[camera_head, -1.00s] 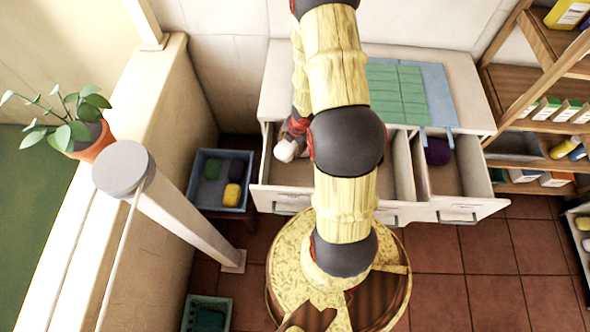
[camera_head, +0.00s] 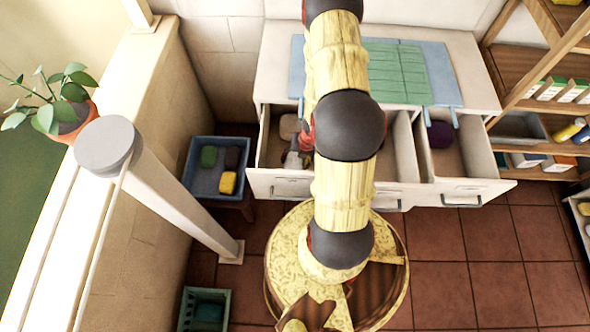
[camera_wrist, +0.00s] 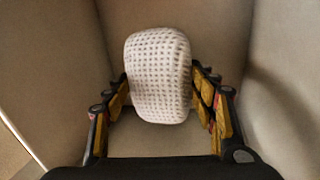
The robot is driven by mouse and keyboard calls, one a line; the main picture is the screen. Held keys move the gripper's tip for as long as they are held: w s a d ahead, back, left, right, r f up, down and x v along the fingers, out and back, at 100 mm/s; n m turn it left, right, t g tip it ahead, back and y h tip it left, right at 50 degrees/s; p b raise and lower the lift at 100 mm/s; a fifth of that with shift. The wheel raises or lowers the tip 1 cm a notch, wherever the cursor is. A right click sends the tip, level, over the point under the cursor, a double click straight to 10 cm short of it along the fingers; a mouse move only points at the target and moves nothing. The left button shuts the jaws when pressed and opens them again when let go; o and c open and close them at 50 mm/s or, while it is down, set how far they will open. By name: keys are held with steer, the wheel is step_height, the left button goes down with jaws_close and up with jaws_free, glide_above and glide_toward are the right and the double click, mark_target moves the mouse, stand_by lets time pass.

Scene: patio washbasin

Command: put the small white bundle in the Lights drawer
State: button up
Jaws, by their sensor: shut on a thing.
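The small white bundle (camera_wrist: 160,72), woven and rounded, sits between the two fingers of my gripper (camera_wrist: 162,92) in the wrist view. My gripper is shut on it, with plain beige drawer walls around. In the head view my gripper (camera_head: 295,157) is at the open left drawer (camera_head: 272,186), partly hidden by my arm. A pale rounded thing (camera_head: 289,127) shows at the back of that drawer; I cannot tell what it is. A second open drawer (camera_head: 478,188) to the right holds a dark purple bundle (camera_head: 440,134). The drawer labels are too small to read.
A blue-green mat (camera_head: 395,72) lies on the cabinet top. A blue bin (camera_head: 203,190) with several bundles stands left of the cabinet, and a green bin (camera_head: 205,312) lies nearer. Shelves (camera_head: 510,75) are at right. A white post (camera_head: 175,190) stands at left.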

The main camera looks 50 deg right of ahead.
mark_target(295, 167)
steer(key=shift+s+d+b+x, duration=0.15)
steer(key=shift+b+x, duration=0.15)
steer(key=shift+x, duration=0.6)
steer(key=shift+s+d+b+x, duration=0.1)
steer(key=shift+s+b+x, duration=0.2)
steer(key=shift+x, duration=0.6)
steer(key=shift+s+d+b+x, duration=0.15)
steer(key=shift+b+x, duration=0.2)
steer(key=shift+x, duration=0.55)
steer(key=shift+w+f, duration=0.15)
steer(key=shift+f, duration=0.1)
steer(key=shift+f, duration=0.15)
steer(key=o, duration=1)
steer(key=shift+o, duration=0.9)
